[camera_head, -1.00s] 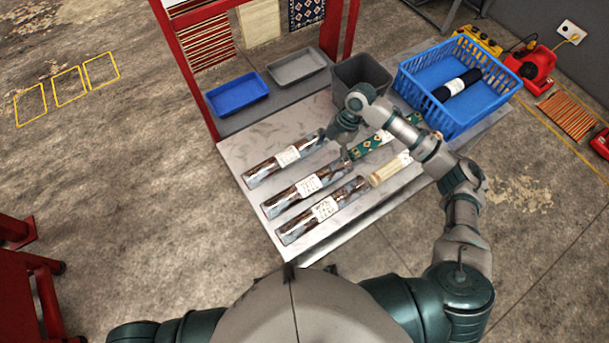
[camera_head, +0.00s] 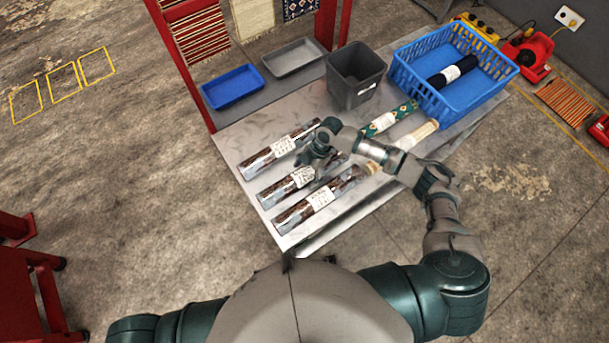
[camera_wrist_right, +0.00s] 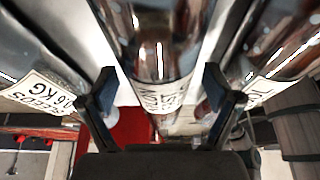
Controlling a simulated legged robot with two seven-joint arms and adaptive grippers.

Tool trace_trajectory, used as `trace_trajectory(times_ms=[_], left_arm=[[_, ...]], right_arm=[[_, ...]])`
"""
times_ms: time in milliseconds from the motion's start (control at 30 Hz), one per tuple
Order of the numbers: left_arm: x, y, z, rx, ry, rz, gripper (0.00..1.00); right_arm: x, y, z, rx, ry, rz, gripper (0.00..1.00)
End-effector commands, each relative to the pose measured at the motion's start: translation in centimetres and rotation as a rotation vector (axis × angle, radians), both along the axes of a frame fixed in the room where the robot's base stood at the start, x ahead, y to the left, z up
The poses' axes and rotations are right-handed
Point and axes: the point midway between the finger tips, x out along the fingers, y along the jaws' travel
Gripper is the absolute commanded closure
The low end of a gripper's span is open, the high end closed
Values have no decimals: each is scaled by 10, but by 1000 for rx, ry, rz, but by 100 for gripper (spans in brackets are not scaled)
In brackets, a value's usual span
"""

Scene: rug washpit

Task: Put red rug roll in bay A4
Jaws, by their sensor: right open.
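No plainly red rug roll shows, and no bay label A4 can be read. Three shiny, dark, silvery-brown wrapped rolls with white labels lie side by side on the grey table: a back one (camera_head: 280,149), a middle one (camera_head: 283,187) and a front one (camera_head: 318,199). My right gripper (camera_head: 306,161) is over the middle roll and hides part of it. In the right wrist view my gripper (camera_wrist_right: 158,92) is open, its fingers either side of a shiny roll (camera_wrist_right: 155,45); contact cannot be told. My left gripper is out of view.
A green patterned roll (camera_head: 390,118) and a cream roll (camera_head: 418,136) lie right of the shiny rolls. A blue basket (camera_head: 410,84) holds a dark roll. A grey bin (camera_head: 356,88), blue tray (camera_head: 232,87) and grey tray (camera_head: 292,57) stand behind. Yellow floor squares (camera_head: 62,81) are empty.

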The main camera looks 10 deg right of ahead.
Motion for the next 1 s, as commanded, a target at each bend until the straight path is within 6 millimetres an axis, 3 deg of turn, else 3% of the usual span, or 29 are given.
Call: trace_trajectory(times_ms=[100,300,600,667,1000], left_arm=[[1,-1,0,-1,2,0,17],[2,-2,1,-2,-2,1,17],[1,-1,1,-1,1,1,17],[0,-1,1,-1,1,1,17],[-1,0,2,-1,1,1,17]], right_arm=[[-2,4,-12,-1,0,0,11],[-2,6,-11,-2,-1,0,13],[-2,4,-12,-1,0,0,88],[-2,4,-12,0,1,0,100],[-1,5,-2,0,-1,0,100]])
